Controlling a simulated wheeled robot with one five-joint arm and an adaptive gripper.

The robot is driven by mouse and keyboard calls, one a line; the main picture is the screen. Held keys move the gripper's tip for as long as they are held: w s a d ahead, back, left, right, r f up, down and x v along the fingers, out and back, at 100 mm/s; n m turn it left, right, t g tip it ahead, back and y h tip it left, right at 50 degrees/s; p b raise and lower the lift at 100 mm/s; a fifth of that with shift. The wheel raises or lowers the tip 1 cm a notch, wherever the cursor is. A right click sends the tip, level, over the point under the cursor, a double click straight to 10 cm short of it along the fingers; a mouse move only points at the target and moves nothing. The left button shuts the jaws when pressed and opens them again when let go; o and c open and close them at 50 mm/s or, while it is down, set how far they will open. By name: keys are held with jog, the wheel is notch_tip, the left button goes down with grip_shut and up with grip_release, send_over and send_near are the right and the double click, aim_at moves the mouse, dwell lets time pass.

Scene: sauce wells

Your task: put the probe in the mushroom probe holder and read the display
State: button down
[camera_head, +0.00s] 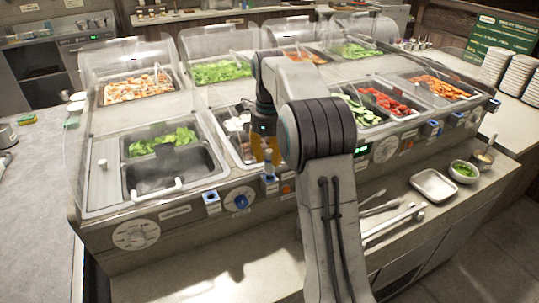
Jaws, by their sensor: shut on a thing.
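My gripper (265,148) points down at the front edge of the counter, in front of the pan of pale sliced pieces, probably the mushrooms (238,122). It is shut on a slim upright thing, which looks like the probe (268,157). I cannot tell whether the probe's lower end is inside the holder. A display with green digits (361,150) shows just right of my arm; its digits are too small to read and partly hidden.
Clear sneeze guards (125,55) stand over the pans. Tongs (392,225), a metal tray (433,185) and a bowl of greens (463,171) lie on the front ledge.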

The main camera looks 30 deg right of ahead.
jog(key=shift+f+b, duration=0.4)
jog(key=shift+f, duration=0.25)
jog(key=shift+r, duration=0.15)
dwell(3.2)
jog(key=shift+r+p, duration=3.65)
jog(key=shift+p, duration=0.3)
